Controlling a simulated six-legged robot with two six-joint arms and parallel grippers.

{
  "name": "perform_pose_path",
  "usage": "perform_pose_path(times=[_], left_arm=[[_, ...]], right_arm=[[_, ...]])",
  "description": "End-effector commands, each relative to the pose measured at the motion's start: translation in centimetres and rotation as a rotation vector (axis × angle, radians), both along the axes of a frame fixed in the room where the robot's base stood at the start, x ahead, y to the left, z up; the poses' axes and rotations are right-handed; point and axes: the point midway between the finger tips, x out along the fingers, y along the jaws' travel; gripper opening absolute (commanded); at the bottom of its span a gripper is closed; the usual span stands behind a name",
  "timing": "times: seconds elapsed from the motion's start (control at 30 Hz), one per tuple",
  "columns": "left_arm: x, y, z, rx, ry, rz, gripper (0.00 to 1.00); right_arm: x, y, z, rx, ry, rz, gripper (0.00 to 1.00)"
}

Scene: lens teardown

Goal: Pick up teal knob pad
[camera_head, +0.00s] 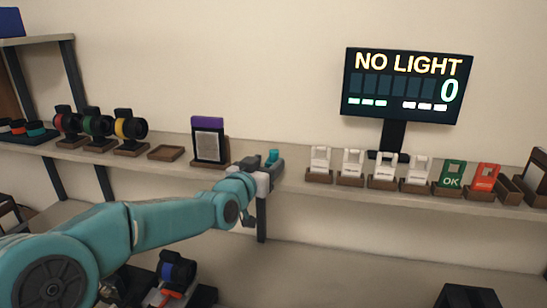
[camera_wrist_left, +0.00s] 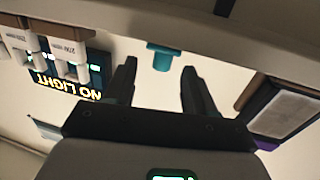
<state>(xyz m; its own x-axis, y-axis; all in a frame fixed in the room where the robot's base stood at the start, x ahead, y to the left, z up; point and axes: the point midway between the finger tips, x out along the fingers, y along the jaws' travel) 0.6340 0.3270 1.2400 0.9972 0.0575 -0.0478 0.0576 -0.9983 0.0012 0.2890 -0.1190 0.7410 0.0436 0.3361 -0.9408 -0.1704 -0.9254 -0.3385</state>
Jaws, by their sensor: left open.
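A small teal knob pad (camera_head: 272,156) stands at the shelf's front edge, just left of the middle of the head view, close to my left gripper (camera_head: 263,165). In the left wrist view, which is upside down, the teal knob pad (camera_wrist_left: 163,56) shows with a wide end and a narrower stem. It lies in line with the gap between the two dark fingers of my left gripper (camera_wrist_left: 158,68), near their tips. The fingers are apart with nothing held between them. My gripper hides part of the pad's base in the head view. My right gripper is out of view.
A framed panel with a purple top (camera_head: 209,143) stands left of my gripper. White holders (camera_head: 320,160) and green (camera_head: 450,176) and red cards stand right. A dark tray (camera_head: 28,136) is far left. A NO LIGHT screen (camera_head: 405,85) stands behind.

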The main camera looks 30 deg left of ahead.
Motion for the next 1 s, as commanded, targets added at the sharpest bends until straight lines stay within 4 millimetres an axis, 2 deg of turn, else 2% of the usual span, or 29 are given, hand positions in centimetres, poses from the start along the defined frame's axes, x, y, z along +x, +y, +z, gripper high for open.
perform_pose_path(times=[0.13,0.27,0.4,0.67,0.83,1.0], left_arm=[[1.4,0.2,0.3,0.0,0.002,0.0,0.55],[3.7,0.8,0.6,0.0,0.003,0.0,0.55],[5.4,0.9,0.1,0.0,0.002,-0.001,0.55],[5.7,1.0,-0.1,0.0,0.0,0.0,0.55],[5.7,0.9,-0.1,0.0,0.001,0.0,0.03],[5.7,1.0,-0.1,0.0,0.001,0.0,0.01]], right_arm=[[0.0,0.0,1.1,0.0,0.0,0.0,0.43],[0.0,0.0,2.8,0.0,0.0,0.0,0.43],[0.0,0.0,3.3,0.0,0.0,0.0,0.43],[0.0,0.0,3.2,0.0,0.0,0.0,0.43],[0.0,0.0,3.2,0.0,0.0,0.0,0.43],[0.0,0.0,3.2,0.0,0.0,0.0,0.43]])
